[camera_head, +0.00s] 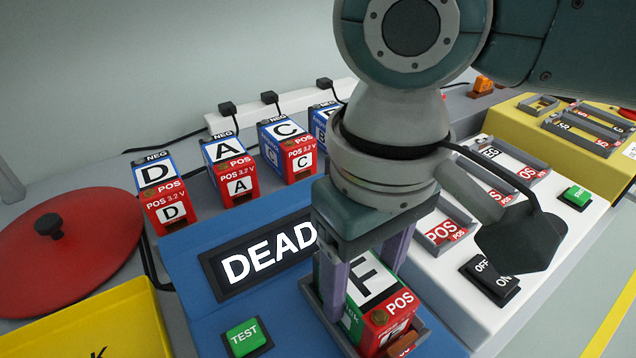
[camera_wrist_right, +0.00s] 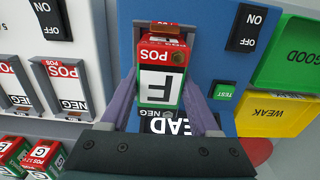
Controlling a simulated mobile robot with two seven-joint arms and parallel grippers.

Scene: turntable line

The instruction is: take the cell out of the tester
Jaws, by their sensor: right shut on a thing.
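The cell (camera_head: 370,285) is a red, green and white block marked F. It sits in the grey-walled slot of the blue tester (camera_head: 190,262), whose display (camera_head: 262,258) reads DEAD. My right gripper (camera_head: 362,268) reaches down from above with its purple fingers on both sides of the cell, shut on it. In the right wrist view the cell (camera_wrist_right: 160,78) is between the fingers of my right gripper (camera_wrist_right: 163,98), with its POS end towards the slot. I cannot tell whether it is fully seated. My left gripper is out of view.
Several blue and red cells (camera_head: 167,208) stand behind the tester. A red round lid (camera_head: 85,250) and a yellow bin (camera_head: 100,325) are at the left. A white charger (camera_head: 455,280) with slots and a switch is at the right. Green and yellow bins (camera_wrist_right: 285,60) show in the right wrist view.

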